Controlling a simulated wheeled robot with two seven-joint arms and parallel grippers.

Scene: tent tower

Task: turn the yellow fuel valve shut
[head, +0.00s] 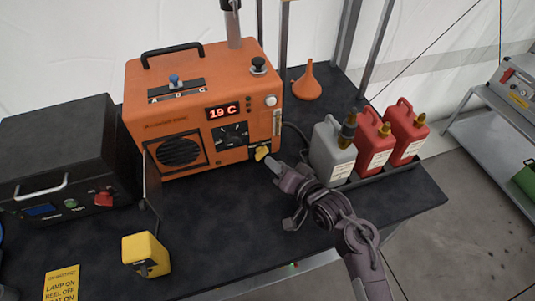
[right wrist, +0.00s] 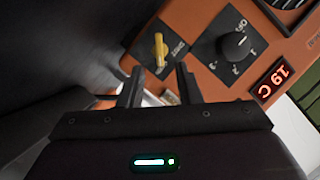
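The yellow fuel valve (head: 262,153) is a small lever low on the front right corner of the orange heater (head: 190,120). In the right wrist view the valve (right wrist: 160,50) lies just beyond my fingertips, centred between them. My right gripper (head: 272,165) is in front of the valve, its tip close to it in the head view. In the right wrist view my right gripper (right wrist: 158,72) has its two dark fingers apart with nothing between them. I cannot see any contact with the valve. My left gripper is not in view.
A black dial (right wrist: 235,45) sits beside the valve, near the red "19 C" display (right wrist: 273,78). Grey and red fuel cans (head: 373,143) stand in a tray right of my arm. A black case (head: 60,155) and yellow box (head: 146,253) are at left. The front middle of the table is clear.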

